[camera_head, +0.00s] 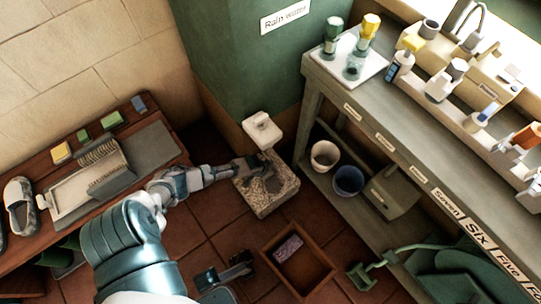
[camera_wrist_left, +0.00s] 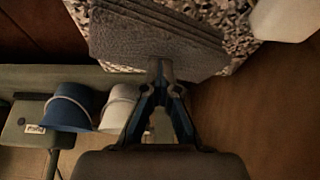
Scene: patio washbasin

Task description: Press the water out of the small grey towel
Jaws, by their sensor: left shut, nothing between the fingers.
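The small grey towel (camera_wrist_left: 150,38) lies folded in layers on the speckled stone basin (camera_wrist_left: 232,12).
A white tap block (camera_head: 262,129) stands behind the basin. A brown crate (camera_head: 322,281) holding a pinkish block (camera_head: 288,248) is on the tiled floor. A bench (camera_head: 160,146) stands left; a shelf with a white bucket (camera_head: 325,154) and blue bucket (camera_head: 348,180) stands right.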

